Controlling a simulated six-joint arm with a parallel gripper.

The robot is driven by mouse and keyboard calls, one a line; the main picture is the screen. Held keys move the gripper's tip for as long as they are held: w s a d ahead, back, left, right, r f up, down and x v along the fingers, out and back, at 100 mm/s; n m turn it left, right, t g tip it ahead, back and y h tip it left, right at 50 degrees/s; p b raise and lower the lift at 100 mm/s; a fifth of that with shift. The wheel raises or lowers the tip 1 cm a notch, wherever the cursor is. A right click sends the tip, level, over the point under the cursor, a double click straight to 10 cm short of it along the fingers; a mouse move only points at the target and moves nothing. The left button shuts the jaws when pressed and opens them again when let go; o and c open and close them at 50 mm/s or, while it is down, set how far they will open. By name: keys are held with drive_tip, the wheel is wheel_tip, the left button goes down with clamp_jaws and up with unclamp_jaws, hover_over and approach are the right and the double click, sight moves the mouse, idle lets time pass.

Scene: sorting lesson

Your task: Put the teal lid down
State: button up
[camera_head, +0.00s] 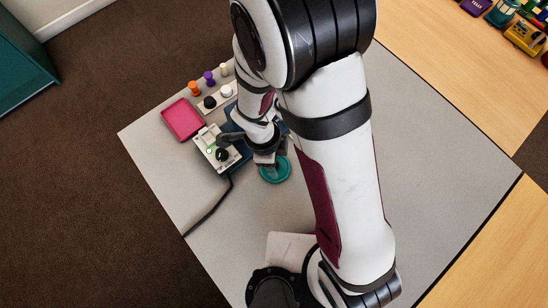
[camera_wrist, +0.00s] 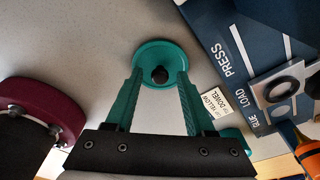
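The teal lid (camera_head: 274,170) is a round disc lying on the grey table, just below and right of my gripper (camera_head: 268,158) in the head view. In the wrist view the lid (camera_wrist: 158,52) shows with a black knob (camera_wrist: 160,75) on it. My gripper (camera_wrist: 160,76) has teal fingers that stand apart, one on each side of the knob. A gap shows between each fingertip and the knob. The lid looks flat on the table, though its underside is hidden.
A dark blue press (camera_wrist: 220,45) with printed labels stands right of the lid in the wrist view. In the head view, a pale device (camera_head: 215,150), a pink tray (camera_head: 182,119) and several coloured pegs (camera_head: 209,77) lie left. The grey table (camera_head: 240,215) is clear in front.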

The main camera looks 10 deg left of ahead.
wheel_tip(320, 180, up, 12)
drive_tip(key=a, duration=0.1)
drive_tip(key=s+d+r+n+y, duration=0.3)
drive_tip(key=s+d+r+n, duration=0.5)
drive_tip(key=s+d+n, duration=0.2)
drive_tip(key=shift+n+y, duration=0.3)
drive_tip(key=shift+n, duration=0.9)
